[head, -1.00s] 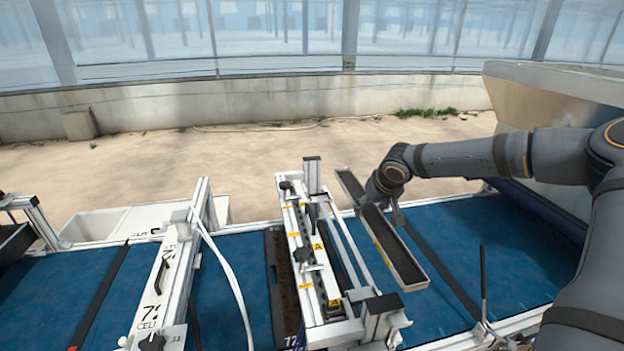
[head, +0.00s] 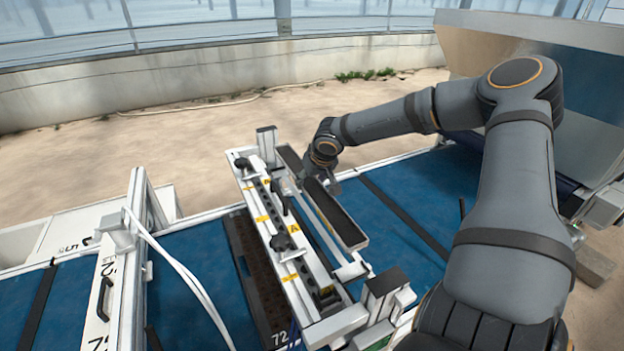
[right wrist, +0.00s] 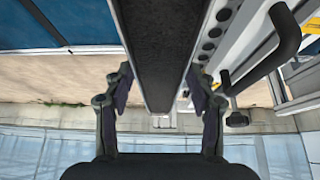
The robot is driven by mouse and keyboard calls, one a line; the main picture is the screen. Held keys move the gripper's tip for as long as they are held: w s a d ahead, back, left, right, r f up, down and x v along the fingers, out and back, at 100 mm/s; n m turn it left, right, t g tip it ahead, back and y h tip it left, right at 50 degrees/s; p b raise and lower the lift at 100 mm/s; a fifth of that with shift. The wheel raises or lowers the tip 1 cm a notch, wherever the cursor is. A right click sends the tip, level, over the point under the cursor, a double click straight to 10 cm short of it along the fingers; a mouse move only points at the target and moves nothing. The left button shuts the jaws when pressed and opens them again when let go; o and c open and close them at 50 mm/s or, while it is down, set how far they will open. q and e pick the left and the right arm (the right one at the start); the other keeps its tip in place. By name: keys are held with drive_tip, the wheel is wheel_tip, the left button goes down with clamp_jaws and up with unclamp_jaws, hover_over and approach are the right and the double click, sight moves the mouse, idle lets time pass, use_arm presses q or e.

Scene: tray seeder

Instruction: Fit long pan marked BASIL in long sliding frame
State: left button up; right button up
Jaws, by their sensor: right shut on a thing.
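The long pan (head: 337,213) is a narrow, dark-lined tray with a pale rim. In the right wrist view the two fingers (right wrist: 162,88) press on both sides of the pan (right wrist: 158,45). No BASIL mark is readable. The pan lies beside and nearly parallel to the white rails of the long sliding frame (head: 322,236), at their right. I cannot tell whether it touches them. My left gripper is out of view.
A white bar with black knobs and yellow labels (head: 283,235) stands just left of the rails. The blue belt (head: 405,215) to the right is largely clear. A white gantry (head: 130,250) stands farther left.

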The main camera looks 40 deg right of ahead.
sight(315, 197)
drive_tip(key=shift+a+f+b, duration=0.15)
drive_tip(key=shift+f+b, duration=1.8)
drive_tip(key=shift+f, duration=0.3)
drive_tip(key=shift+a+f+b, duration=0.15)
drive_tip(key=shift+f+b, duration=1.75)
drive_tip(key=shift+f, duration=0.3)
drive_tip(key=shift+s+a, duration=0.1)
drive_tip(key=shift+s, duration=0.05)
drive_tip(key=shift+f, duration=0.15)
drive_tip(key=o, duration=1.6)
drive_tip(key=v, duration=0.6)
drive_tip(key=shift+s+r, duration=0.2)
drive_tip(key=shift+r, duration=0.1)
drive_tip(key=shift+s+a+r, duration=0.15)
drive_tip(key=shift+a+r, duration=0.05)
drive_tip(key=shift+r, duration=0.2)
